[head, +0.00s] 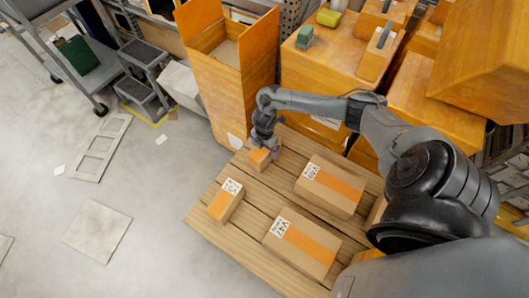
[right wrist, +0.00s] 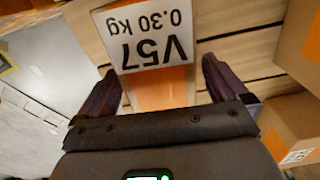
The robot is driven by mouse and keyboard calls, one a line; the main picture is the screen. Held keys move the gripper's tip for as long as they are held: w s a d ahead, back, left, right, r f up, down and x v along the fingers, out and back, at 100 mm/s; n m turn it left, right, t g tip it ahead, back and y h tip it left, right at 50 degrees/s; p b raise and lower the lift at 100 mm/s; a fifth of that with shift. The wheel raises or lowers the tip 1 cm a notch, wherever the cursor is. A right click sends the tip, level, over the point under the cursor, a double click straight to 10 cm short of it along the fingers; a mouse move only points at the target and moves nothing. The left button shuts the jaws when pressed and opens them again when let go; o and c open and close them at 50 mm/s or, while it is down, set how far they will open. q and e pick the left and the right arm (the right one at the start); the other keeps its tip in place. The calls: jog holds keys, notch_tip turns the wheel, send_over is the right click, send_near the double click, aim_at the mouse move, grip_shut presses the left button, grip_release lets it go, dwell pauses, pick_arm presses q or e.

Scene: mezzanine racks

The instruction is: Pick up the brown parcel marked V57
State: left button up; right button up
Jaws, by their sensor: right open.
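The brown parcel marked V57 (right wrist: 160,92) fills the middle of the right wrist view. It has an orange band and a white label reading V57 and 0.30 kg, upside down in that view. In the head view it appears to be the small parcel (head: 258,159) at the back edge of the wooden slatted platform (head: 215,172), partly hidden by my right gripper (head: 266,148). That gripper is open, its dark fingers on either side of the parcel in the right wrist view; I cannot tell whether they touch it. My left gripper is not in view.
A tall open orange box (head: 215,95) stands behind. Orange crates (head: 345,65) stack at back right.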

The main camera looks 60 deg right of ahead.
jog(key=c, duration=1.2)
jog(key=shift+r, duration=0.1)
jog(key=shift+c, duration=0.2)
